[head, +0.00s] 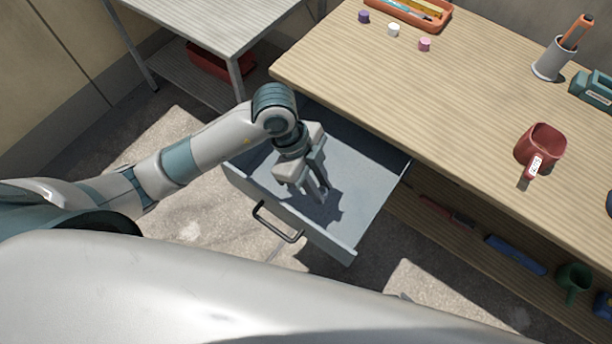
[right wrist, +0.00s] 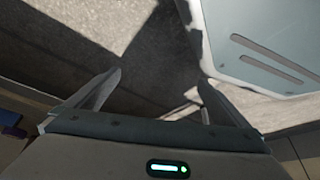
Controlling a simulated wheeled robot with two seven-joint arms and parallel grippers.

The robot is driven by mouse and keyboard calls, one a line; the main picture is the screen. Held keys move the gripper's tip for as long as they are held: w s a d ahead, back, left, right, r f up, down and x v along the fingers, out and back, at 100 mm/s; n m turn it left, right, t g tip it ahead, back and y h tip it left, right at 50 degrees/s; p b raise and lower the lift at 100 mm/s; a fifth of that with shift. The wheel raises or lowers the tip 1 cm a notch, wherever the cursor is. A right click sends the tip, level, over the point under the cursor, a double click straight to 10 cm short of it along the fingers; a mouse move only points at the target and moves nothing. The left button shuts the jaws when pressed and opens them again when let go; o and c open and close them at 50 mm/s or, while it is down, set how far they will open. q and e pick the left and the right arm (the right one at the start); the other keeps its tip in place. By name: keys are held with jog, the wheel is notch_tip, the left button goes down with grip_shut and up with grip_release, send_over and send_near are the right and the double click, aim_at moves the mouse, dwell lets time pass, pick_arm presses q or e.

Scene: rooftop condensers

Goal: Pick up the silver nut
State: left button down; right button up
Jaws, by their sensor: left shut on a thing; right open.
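My left gripper (head: 318,196) reaches down into the open grey drawer (head: 370,180) in the head view. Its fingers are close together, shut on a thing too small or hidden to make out. I cannot see the silver nut apart from the gripper; the drawer floor around the fingers shows only shadow. My right gripper (right wrist: 161,78) is open and empty in the right wrist view, with bare concrete floor beyond its fingers.
The drawer's front has a dark handle (head: 277,222). The wooden workbench (head: 440,90) above holds a red mug (head: 541,147), a pen cup (head: 552,59), an orange tray (head: 436,20) and several small caps. A grey table (head: 215,22) stands at the upper left.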

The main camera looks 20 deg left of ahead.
pick_arm(q)
jog(key=shift+s+d+r, duration=0.65)
jog(key=shift+d, duration=0.25)
jog(key=shift+s+d+r, duration=0.65)
jog(key=shift+d, duration=0.2)
